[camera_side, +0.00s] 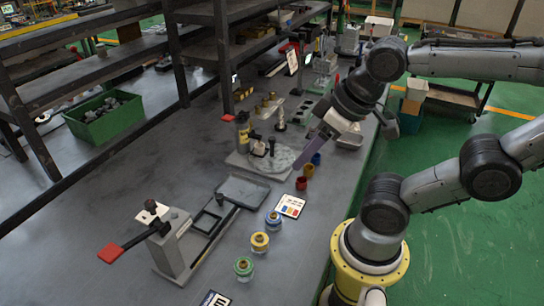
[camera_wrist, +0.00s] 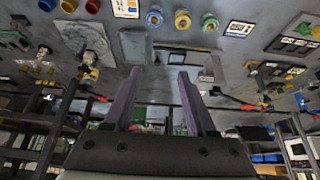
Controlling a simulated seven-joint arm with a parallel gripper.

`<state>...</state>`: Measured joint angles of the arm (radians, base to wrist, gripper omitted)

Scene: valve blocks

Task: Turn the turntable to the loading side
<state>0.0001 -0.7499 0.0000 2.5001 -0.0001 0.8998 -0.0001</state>
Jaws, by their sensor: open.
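The turntable (camera_side: 284,160) is a round grey disc on a pale base plate, mid-bench in the side view. A small white-topped piece (camera_side: 259,148) and dark fixture parts stand on or beside it; I cannot tell which are fixed to the disc. In the wrist view the turntable (camera_wrist: 96,38) is at the upper left, partly cut by nearby parts. My gripper (camera_side: 305,160) has purple fingers and hangs above the right side of the turntable, apparently not touching it. In the wrist view my gripper (camera_wrist: 158,70) is open, with nothing between the fingers.
Small red (camera_side: 301,184), yellow (camera_side: 309,170) and blue (camera_side: 316,158) cups stand by the bench edge. Blue (camera_side: 273,218), yellow (camera_side: 260,240) and green (camera_side: 244,265) valve pieces line the front. A grey tray (camera_side: 243,190) and a red-handled press (camera_side: 172,250) are nearby. Shelving rises behind.

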